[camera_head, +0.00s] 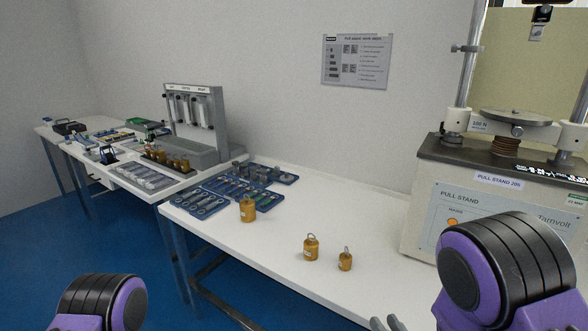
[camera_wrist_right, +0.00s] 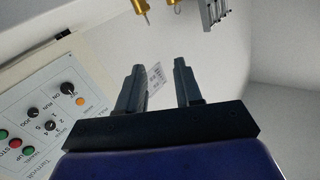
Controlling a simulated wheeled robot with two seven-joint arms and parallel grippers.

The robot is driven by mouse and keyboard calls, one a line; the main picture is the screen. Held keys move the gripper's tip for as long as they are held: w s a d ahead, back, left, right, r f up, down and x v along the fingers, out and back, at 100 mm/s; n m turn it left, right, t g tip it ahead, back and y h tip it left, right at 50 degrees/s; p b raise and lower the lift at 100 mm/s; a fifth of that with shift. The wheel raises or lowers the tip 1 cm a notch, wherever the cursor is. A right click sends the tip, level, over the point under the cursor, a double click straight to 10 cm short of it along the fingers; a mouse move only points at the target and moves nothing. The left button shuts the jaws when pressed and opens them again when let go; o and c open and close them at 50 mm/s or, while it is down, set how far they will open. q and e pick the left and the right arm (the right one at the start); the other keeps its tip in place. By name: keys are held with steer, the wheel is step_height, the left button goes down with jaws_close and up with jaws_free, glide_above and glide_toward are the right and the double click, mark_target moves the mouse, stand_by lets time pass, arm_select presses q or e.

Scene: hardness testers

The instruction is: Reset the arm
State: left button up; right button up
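My right arm (camera_head: 500,265) stands at the lower right of the head view, in front of the pull stand. The fingertips of my right gripper (camera_head: 385,323) just show at the bottom edge. In the right wrist view my right gripper (camera_wrist_right: 158,75) has its two dark fingers apart, with nothing held between them. My left arm (camera_head: 103,303) shows only as a purple and black joint at the lower left. My left gripper is out of view.
The pull stand (camera_head: 490,212) fills the table's right end. Its control panel (camera_wrist_right: 45,120) shows in the wrist view. Brass weights (camera_head: 311,248) stand on the white table (camera_head: 375,215). Blue trays (camera_head: 205,204) lie farther left. The table's front right is clear.

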steer(key=s+d+f+m+g+h, duration=0.3)
steer(key=s+f+g, duration=0.1)
steer(key=f, duration=0.4)
steer(key=s+d+f+m+g+h, duration=0.25)
steer(key=s+d+f+g, duration=0.2)
steer(key=f, duration=0.35)
steer(key=s+d+f+m+g+h, duration=0.2)
steer(key=s+f+g, duration=0.2)
steer(key=s+f, duration=0.4)
steer(key=s, duration=0.6)
steer(key=shift+s+d+g, duration=0.15)
steer(key=shift+d+g, duration=0.2)
